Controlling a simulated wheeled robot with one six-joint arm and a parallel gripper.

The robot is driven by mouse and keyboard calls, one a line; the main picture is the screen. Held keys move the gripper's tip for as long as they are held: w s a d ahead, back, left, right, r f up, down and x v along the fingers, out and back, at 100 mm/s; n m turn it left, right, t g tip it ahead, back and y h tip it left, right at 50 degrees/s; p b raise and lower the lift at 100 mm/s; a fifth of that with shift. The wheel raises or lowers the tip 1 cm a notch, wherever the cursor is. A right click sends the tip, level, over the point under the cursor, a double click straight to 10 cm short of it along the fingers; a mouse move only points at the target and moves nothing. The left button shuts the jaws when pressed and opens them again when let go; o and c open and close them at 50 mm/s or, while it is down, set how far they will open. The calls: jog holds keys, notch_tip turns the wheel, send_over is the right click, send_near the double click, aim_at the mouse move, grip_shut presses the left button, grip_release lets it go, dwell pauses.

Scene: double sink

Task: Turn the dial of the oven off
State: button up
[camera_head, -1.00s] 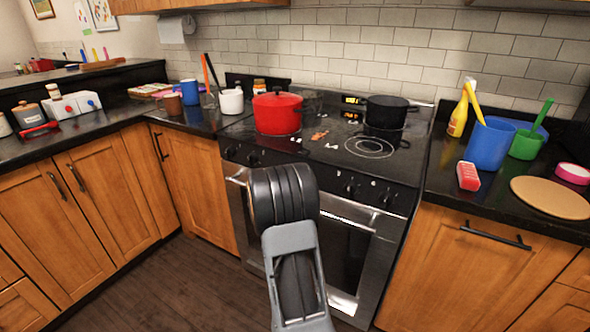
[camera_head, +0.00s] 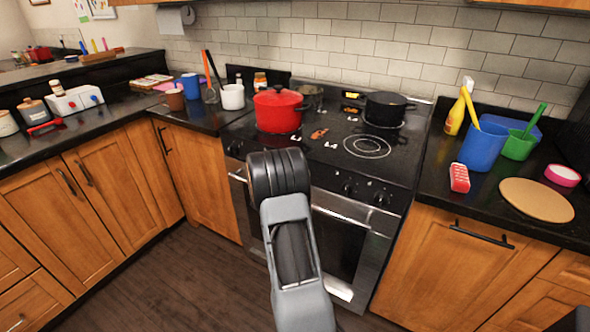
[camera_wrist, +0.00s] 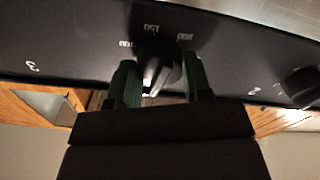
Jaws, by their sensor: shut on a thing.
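The oven's black front panel crosses the top of the wrist view. A dark round dial (camera_wrist: 158,66) with a bright pointer mark stands on it, with white symbols around it. My gripper (camera_wrist: 160,82) has its two green fingers on either side of this dial, shut on it. In the head view the oven (camera_head: 345,235) stands in the middle, and my arm hides my gripper and the held dial. Other dials (camera_head: 348,188) show to the right of my arm, and some to its left. Another dial (camera_wrist: 302,86) is at the right edge of the wrist view.
A red pot (camera_head: 278,110) and a black pot (camera_head: 385,109) stand on the cooktop. The right counter holds a blue cup (camera_head: 482,147), a green cup (camera_head: 518,145) and a round board (camera_head: 536,200). The floor (camera_head: 170,285) at lower left is clear.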

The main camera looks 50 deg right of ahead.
jog(key=shift+n+p, duration=0.4)
jog(key=shift+n, duration=0.4)
jog(key=o, duration=0.9)
jog(key=shift+a, duration=0.1)
jog(key=v, duration=1.3)
jog(key=shift+a, duration=0.3)
